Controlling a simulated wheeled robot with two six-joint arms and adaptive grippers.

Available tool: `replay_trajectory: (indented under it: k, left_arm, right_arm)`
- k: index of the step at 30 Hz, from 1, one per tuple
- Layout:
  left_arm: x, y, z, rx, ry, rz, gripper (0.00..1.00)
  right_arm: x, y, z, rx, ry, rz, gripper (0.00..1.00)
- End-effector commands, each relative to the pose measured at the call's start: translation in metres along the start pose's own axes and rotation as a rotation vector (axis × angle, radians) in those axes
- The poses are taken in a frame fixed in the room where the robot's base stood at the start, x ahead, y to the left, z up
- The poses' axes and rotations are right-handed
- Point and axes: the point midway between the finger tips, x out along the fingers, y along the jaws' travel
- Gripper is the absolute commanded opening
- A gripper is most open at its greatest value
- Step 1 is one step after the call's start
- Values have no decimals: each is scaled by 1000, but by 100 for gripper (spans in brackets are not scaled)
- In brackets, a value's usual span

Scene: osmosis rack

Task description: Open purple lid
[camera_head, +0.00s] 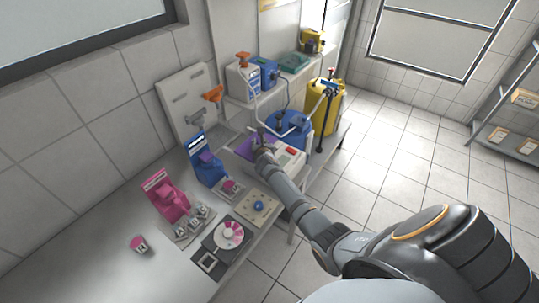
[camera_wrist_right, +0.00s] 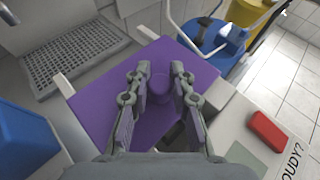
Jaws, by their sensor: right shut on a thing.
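The purple lid (camera_wrist_right: 95,98) is a flat square plate with a round purple knob (camera_wrist_right: 160,90) in its middle. In the head view the lid (camera_head: 243,150) shows on the white device at the back of the bench, partly hidden by my gripper. My right gripper (camera_head: 262,142) is over the lid. In the wrist view its two fingers (camera_wrist_right: 159,76) are on either side of the knob, shut on it. A dark gap shows by the lid's near edge, partly behind the fingers; I cannot tell how far the lid is raised. My left gripper is not in view.
The white device carries a red button (camera_wrist_right: 268,130) on its right. A blue stand (camera_head: 206,160) and a pink stand (camera_head: 165,197) are on the bench to the left. A blue container (camera_head: 289,128) and a yellow canister (camera_head: 325,105) stand behind. A grated tray (camera_wrist_right: 75,48) lies beyond the lid.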

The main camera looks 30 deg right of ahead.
Motion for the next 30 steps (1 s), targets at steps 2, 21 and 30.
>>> replay_trajectory:
  k: [2,21,30]
  left_arm:
    - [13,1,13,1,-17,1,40]
    - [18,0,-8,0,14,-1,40]
    - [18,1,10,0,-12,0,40]
  right_arm:
    - [16,15,3,5,0,5,0]
    - [28,32,14,1,1,6,41]
    - [28,32,14,1,0,6,46]
